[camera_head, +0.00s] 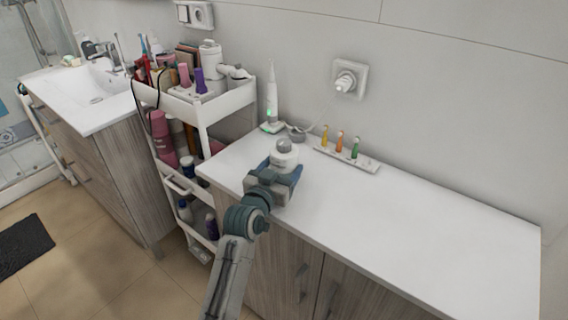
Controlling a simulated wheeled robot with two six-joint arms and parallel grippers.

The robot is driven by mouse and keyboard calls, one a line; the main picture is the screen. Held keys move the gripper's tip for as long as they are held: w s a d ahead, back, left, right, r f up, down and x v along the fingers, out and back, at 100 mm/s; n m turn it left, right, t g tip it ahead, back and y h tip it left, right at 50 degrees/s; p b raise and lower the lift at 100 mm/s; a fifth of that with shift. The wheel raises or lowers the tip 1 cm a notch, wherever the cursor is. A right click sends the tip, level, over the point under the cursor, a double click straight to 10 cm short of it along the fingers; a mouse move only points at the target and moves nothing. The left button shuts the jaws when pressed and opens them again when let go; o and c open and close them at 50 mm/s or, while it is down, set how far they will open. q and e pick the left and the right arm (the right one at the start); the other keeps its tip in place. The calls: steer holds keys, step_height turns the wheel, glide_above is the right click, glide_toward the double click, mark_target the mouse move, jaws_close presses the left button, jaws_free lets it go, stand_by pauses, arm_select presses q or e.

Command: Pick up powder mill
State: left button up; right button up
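The powder mill appears to be the round white jar with a grey knob on top (285,153), standing near the left end of the white countertop (420,225). My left gripper (280,172) is right at it, coming from the front with its dark blue-grey parts at the jar's near side. The gripper and wrist hide the lower front of the jar. I cannot tell whether the fingers touch it or are closed on it. My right gripper is not in view.
An electric toothbrush on its charger (271,105) stands behind the jar. A white holder with coloured brush heads (347,157) lies along the wall. A loaded white cart (240,99) stands left of the counter. The counter's right side is clear.

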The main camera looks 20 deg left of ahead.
mark_target(280, 146)
arm_select(q)
steer(key=c, duration=0.7)
steer(key=shift+r, duration=0.1)
steer(key=shift+c, duration=0.2)
